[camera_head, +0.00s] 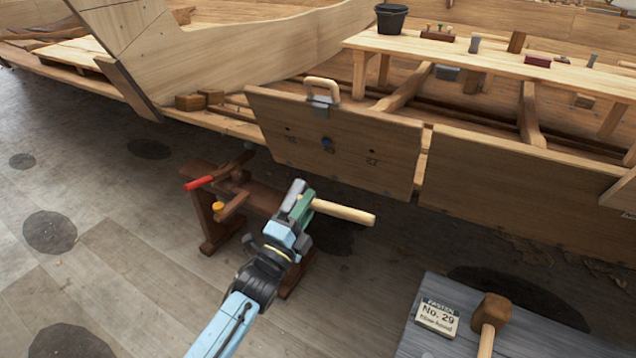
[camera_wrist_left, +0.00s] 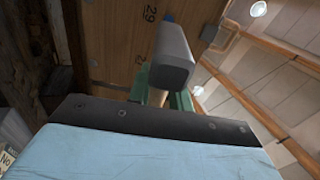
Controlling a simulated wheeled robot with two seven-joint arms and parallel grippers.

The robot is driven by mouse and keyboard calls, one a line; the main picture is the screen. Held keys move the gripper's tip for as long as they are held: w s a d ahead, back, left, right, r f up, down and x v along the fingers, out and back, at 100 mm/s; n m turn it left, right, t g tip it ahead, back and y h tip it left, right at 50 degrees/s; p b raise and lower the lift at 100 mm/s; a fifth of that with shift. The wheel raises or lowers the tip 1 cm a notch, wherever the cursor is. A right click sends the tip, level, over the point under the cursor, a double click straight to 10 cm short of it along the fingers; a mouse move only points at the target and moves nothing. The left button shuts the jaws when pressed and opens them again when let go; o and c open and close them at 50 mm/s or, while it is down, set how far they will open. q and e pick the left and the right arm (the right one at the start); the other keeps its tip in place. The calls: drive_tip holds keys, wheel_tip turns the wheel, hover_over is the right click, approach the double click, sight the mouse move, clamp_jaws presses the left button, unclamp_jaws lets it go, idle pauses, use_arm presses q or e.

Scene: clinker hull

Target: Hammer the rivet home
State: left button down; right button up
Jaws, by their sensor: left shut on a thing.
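My left gripper (camera_head: 303,207) has green fingers shut on a hammer, whose pale wooden handle (camera_head: 345,212) sticks out to the right. The grey hammer head (camera_wrist_left: 174,55) is close up in the left wrist view, on the near side of the fingers. A plank (camera_head: 395,155) with dark marks hangs on the hull side beyond the gripper. A small blue spot (camera_head: 327,144), perhaps the rivet, is at its middle; blue also shows beside the hammer head in the wrist view (camera_wrist_left: 168,17). The hammer appears apart from the plank. My right gripper is out of view.
A clamp with a wooden handle (camera_head: 322,92) grips the plank's top edge. A brown wooden stand (camera_head: 212,215) with a red-handled tool is left of my arm. A grey bench (camera_head: 450,300) holds a mallet (camera_head: 490,315) and a No. 29 card (camera_head: 437,317). A workbench (camera_head: 500,62) stands behind.

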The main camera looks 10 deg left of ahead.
use_arm(q)
drive_tip(key=shift+w+d+r+h, duration=0.1)
drive_tip(key=shift+w+r+h, duration=0.2)
drive_tip(key=shift+r, duration=0.5)
drive_tip(key=shift+w+d+f, duration=0.15)
drive_tip(key=shift+w+f, duration=0.1)
drive_tip(key=shift+s+r, duration=0.1)
drive_tip(key=shift+d, duration=0.1)
